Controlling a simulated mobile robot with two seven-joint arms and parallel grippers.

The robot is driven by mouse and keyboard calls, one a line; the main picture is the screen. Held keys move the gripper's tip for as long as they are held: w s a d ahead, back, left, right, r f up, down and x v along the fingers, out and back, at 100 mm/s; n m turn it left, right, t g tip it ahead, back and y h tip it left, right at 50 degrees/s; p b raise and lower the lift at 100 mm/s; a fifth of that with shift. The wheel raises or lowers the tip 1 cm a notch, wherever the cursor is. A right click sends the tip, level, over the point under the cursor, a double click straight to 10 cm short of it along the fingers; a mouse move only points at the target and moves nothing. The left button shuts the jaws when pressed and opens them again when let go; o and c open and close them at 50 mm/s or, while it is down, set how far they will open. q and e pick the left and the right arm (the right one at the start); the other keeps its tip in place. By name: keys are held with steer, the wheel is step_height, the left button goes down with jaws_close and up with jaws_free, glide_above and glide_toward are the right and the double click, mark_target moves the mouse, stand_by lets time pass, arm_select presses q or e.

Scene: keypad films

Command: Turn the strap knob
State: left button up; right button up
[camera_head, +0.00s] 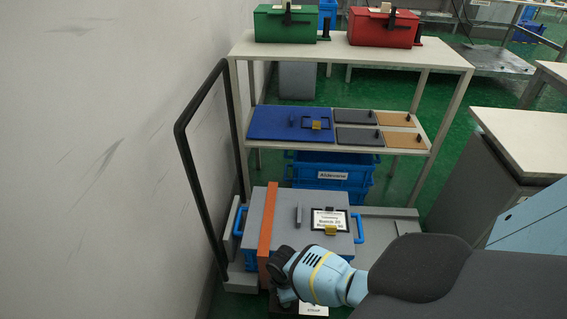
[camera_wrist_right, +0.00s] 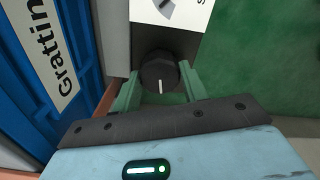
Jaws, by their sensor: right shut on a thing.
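The strap knob (camera_wrist_right: 158,72) is black and round, with a white pointer line toward the bottom of the right wrist view. My right gripper (camera_wrist_right: 160,84) has its green fingers on either side of the knob and is shut on it. A white plate (camera_wrist_right: 190,10) with a dark mark and partly cut-off lettering lies beyond the knob. In the head view my right wrist (camera_head: 318,274) hides the knob; a small white label (camera_head: 313,310) shows below it. The orange-brown strap (camera_head: 267,225) runs over a grey-lidded case (camera_head: 285,210). My left gripper is not in view.
The case has blue handles and stands on a low grey platform (camera_head: 385,217) beside the wall. A black frame (camera_head: 205,180) stands at its left. Behind is a shelf table (camera_head: 335,50) with green and red boxes. Green floor (camera_wrist_right: 255,65) lies right of the knob.

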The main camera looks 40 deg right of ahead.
steer(key=n, duration=0.6)
steer(key=shift+b, duration=0.4)
steer(key=n+b, duration=0.1)
steer(key=n, duration=0.5)
steer(key=shift+f+n, duration=0.1)
steer(key=shift+n, duration=0.3)
steer(key=n+b, duration=0.1)
steer(key=n, duration=0.2)
steer(key=shift+n, duration=0.3)
steer(key=n+b, duration=0.1)
steer(key=n, duration=0.2)
steer(key=shift+n, duration=0.3)
steer(key=n+b, duration=0.2)
steer(key=n, duration=0.2)
steer(key=shift+n, duration=0.3)
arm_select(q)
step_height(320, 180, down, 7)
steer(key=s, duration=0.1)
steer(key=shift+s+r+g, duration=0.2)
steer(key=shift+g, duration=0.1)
arm_select(e)
steer(key=shift+n, duration=0.7)
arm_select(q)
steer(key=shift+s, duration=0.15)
